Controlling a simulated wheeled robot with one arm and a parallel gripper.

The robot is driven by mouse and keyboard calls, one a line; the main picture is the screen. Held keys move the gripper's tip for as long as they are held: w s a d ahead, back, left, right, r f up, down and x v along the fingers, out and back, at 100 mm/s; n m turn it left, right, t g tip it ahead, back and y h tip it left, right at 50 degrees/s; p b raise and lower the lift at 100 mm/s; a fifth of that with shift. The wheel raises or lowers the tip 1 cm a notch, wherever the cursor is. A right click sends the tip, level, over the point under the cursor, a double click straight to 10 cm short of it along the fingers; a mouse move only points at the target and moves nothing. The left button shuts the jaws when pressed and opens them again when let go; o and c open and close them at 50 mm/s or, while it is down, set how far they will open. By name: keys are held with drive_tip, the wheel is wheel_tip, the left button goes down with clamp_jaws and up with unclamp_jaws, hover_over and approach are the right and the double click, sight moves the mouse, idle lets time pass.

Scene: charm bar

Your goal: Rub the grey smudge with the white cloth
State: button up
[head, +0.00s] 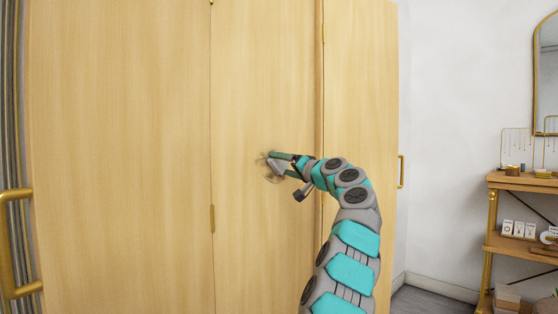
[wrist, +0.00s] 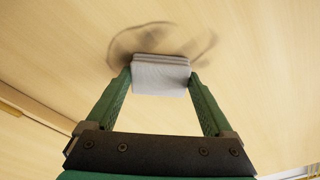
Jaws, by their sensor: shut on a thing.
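The grey smudge (wrist: 126,43) is a set of thin, curved dark streaks on a pale wooden panel. In the head view a little of the smudge (head: 262,157) shows beside my gripper tip. The white cloth (wrist: 160,76) is a folded, light grey-white pad between my fingers. My gripper (wrist: 160,84) is shut on the cloth, with a green finger on each side. It also shows in the head view (head: 275,165), reaching the panel. The cloth covers the lower middle of the smudge, and appears to be at the panel surface; exact contact is hard to tell.
The tall wooden panels (head: 120,150) have brass hinges and a brass handle (head: 14,243) at the left. A second handle (head: 401,171) is on the right edge. A shelf unit (head: 520,182) with small displays and a mirror (head: 546,75) stand far right.

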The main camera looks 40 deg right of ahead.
drive_tip(key=shift+w+d+r+p, duration=0.1)
drive_tip(key=shift+w+d+p, duration=0.05)
drive_tip(key=shift+d+p, duration=1.05)
drive_tip(key=shift+w+d+f, duration=0.1)
drive_tip(key=shift+w+d, duration=0.1)
drive_tip(key=shift+d, duration=0.65)
drive_tip(key=shift+w+d+f, duration=0.1)
drive_tip(key=shift+w+d, duration=0.05)
drive_tip(key=shift+d, duration=0.7)
drive_tip(key=s+b, duration=0.3)
drive_tip(key=s, duration=0.3)
drive_tip(key=shift+d, duration=0.3)
